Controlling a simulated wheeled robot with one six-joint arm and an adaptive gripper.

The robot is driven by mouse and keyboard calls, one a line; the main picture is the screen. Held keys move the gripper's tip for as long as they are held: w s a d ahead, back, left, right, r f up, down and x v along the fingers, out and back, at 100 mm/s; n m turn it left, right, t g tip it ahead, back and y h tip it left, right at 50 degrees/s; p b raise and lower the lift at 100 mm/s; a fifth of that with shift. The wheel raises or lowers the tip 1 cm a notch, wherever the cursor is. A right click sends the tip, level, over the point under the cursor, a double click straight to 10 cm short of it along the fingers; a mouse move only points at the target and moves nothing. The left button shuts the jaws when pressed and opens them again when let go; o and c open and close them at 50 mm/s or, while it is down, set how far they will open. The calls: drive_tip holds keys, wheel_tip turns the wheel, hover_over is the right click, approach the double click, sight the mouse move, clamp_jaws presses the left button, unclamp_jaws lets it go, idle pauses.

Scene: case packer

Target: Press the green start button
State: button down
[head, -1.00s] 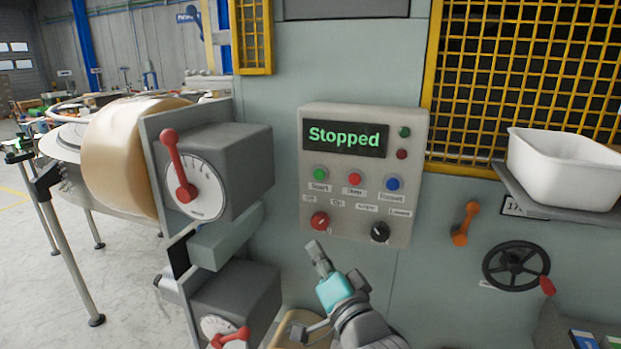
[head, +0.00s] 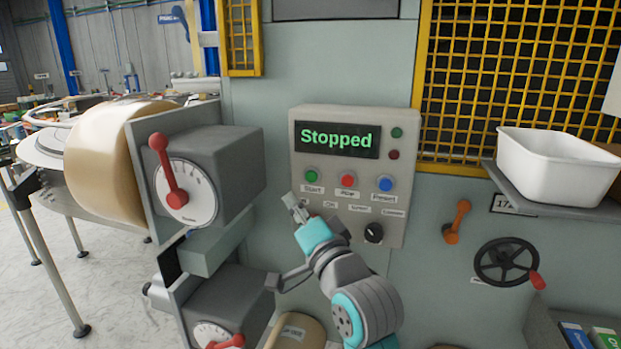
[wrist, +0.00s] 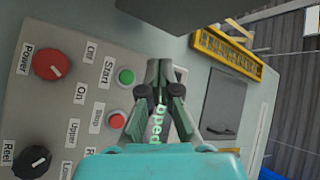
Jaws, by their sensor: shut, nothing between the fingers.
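The green start button (head: 312,176) is at the left of the button row on the control panel (head: 400,215), and the display (head: 337,139) above reads "Stopped". In the wrist view the green button (wrist: 126,77) shows just left of the fingers, uncovered. My gripper (head: 293,200) is shut and empty, in front of the panel, just below and left of the button in the head view. No contact with the button shows. The red power knob (wrist: 52,64) is visible in the wrist view; my gripper hides it in the head view.
A red stop button (head: 348,180), a blue button (head: 385,184) and a black knob (head: 374,233) share the panel. A grey box with a red lever (head: 168,170) stands to the left. A white bin (head: 555,165) is at the right.

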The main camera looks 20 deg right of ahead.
drive_tip(key=shift+w+d, duration=0.85)
drive_tip(key=shift+w, duration=0.3)
drive_tip(key=shift+w+d, duration=0.85)
drive_tip(key=shift+w, duration=0.25)
drive_tip(key=shift+w+d, duration=0.85)
drive_tip(key=shift+w, duration=0.3)
drive_tip(key=shift+w, duration=0.15)
drive_tip(key=shift+w+d, duration=0.2)
drive_tip(key=shift+d, duration=0.05)
drive_tip(key=shift+w+d, duration=0.25)
drive_tip(key=shift+w, duration=0.1)
drive_tip(key=shift+s+a, duration=0.55)
drive_tip(key=shift+s, duration=0.15)
drive_tip(key=s+a, duration=0.1)
drive_tip(key=s, duration=0.1)
drive_tip(key=s+a, duration=0.2)
idle(0.5)
